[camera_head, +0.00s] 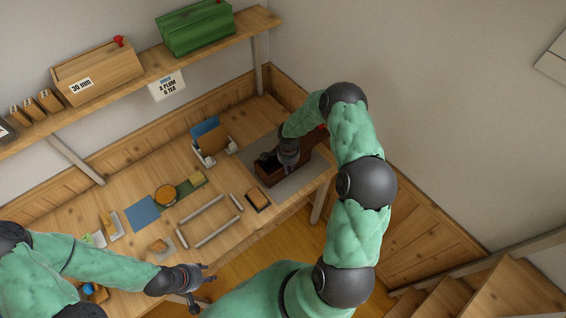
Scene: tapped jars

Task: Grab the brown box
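A dark brown box (268,178) sits on a grey mat at the right end of the wooden table. My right gripper (268,160) is at its left part, over or at its top edge. The dark fingers blend with the box, so I cannot tell whether they are open or touching it. My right wrist hides part of the box. My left gripper (204,288) is open and empty, beyond the table's front edge and well away from the box.
A holder with blue and brown boards (211,137) stands left of the box. A shelf (155,68) carries a wooden box and a green box.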

